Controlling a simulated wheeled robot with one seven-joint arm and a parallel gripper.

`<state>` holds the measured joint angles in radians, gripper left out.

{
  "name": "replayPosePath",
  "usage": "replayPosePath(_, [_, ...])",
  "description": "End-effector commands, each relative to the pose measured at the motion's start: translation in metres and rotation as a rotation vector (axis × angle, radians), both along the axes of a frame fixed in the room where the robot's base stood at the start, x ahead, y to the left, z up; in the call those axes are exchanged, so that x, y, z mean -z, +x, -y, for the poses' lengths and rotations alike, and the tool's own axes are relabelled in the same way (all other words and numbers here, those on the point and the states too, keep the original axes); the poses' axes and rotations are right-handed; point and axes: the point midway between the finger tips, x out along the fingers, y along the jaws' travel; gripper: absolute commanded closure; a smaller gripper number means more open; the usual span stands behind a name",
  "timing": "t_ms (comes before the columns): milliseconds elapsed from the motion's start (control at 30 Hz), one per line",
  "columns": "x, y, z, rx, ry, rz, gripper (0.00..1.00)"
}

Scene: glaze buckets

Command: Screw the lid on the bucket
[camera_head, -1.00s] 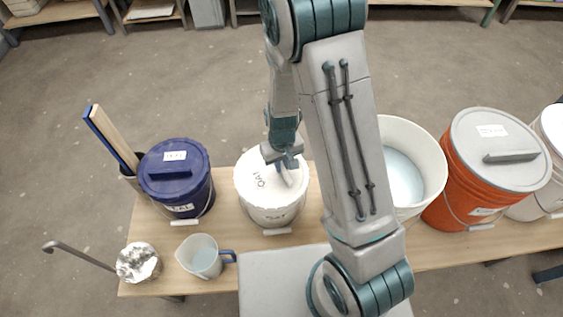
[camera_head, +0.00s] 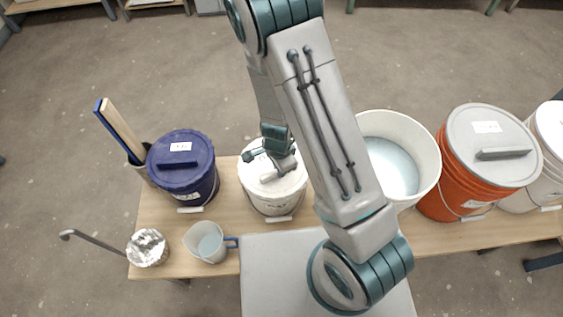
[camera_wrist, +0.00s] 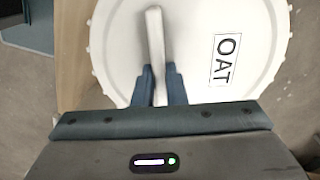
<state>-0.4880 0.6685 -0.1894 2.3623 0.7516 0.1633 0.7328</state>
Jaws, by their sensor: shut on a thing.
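The white lid (camera_head: 256,178) lies on top of a white bucket (camera_head: 274,207) in the middle of the bench. The lid has a ribbed rim, a raised bar handle and an "OAT" label, clear in the wrist view (camera_wrist: 255,60). My gripper (camera_head: 277,163) is over the lid from above. In the wrist view its two fingers (camera_wrist: 159,88) are shut on the near part of the lid's bar handle (camera_wrist: 155,35). My gripper hides part of the lid in the head view. I cannot tell how tightly the lid is seated.
A lidded blue bucket (camera_head: 183,170) stands left of the white one. An open white bucket (camera_head: 423,150) of pale blue liquid and an orange lidded bucket (camera_head: 455,185) stand right. A measuring jug (camera_head: 207,243) and a foil-topped container (camera_head: 147,247) are at the front left.

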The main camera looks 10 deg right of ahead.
Motion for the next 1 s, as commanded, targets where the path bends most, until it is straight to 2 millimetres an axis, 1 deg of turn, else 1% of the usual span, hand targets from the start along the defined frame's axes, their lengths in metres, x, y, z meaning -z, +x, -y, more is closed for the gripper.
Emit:
replayPosePath(33, [0.0026,-0.0044,0.0003,0.006,-0.001,-0.012,1.0])
replayPosePath(200, [0.0029,-0.0042,0.0002,0.003,-0.001,-0.012,1.0])
replayPosePath(233, [0.0029,-0.0042,0.0002,0.003,-0.001,-0.012,0.8])
replayPosePath(300, [0.0029,-0.0041,0.0002,0.002,-0.001,-0.011,0.63])
replayPosePath(700, [0.0018,0.0008,-0.0014,-0.001,0.001,0.002,0.63])
replayPosePath(1000, [0.0015,0.0008,-0.0007,0.0,0.001,0.002,0.63])
